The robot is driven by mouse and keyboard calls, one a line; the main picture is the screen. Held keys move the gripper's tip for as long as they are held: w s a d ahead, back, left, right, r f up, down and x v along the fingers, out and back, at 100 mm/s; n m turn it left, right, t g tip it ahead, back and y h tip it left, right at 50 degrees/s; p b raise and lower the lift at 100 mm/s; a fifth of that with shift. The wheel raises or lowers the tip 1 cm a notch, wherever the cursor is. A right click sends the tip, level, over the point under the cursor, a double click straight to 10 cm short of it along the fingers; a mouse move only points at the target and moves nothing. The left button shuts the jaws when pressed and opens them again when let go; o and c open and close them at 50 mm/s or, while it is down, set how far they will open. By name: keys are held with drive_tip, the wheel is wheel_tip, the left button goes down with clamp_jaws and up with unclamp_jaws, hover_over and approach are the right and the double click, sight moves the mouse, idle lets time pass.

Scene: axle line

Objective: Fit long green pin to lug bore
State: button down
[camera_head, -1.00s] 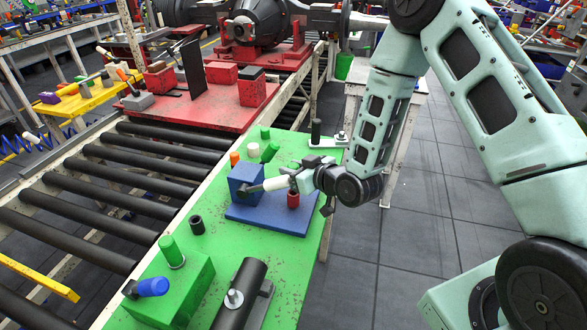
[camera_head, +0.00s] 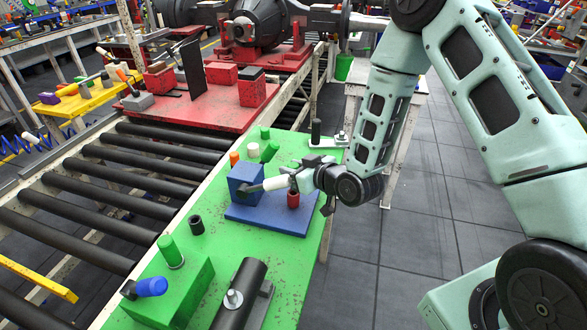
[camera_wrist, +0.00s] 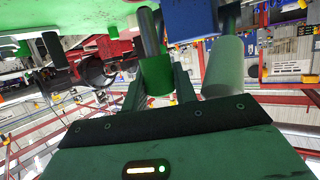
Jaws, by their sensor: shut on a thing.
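In the wrist view the long green pin (camera_wrist: 156,76), a green handle with a dark shank, shows between the fingers. My gripper (camera_wrist: 160,88) is shut on it. In the head view my gripper (camera_head: 297,176) is just right of the blue block (camera_head: 241,178) and above its blue base plate. I cannot make out the green pin at the fingers there. A pale handle (camera_head: 277,183) with a grey shank runs from beside the gripper to the block's near face; it also shows in the wrist view (camera_wrist: 222,68). I cannot tell which bore is the lug bore; its mouth is hidden.
A red cylinder (camera_head: 293,200) stands close below my gripper. Green (camera_head: 270,152), white (camera_head: 252,149) and orange (camera_head: 234,158) pegs stand behind the block. A black post (camera_head: 316,130) on a bracket is farther back. A green block (camera_head: 182,290) and a black ring (camera_head: 197,225) are nearer.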

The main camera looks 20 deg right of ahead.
drive_tip(key=shift+f+b, duration=1.7)
drive_tip(key=shift+f, duration=0.05)
drive_tip(key=shift+r, duration=0.3)
drive_tip(key=shift+r+p, duration=0.95)
drive_tip(key=shift+r, duration=0.2)
drive_tip(key=shift+b, duration=0.7)
idle(1.3)
drive_tip(key=shift+f+b, duration=1.35)
drive_tip(key=shift+f, duration=0.05)
drive_tip(key=c, duration=1)
unclamp_jaws()
drive_tip(key=shift+c, duration=0.2)
drive_tip(key=shift+s, duration=0.1)
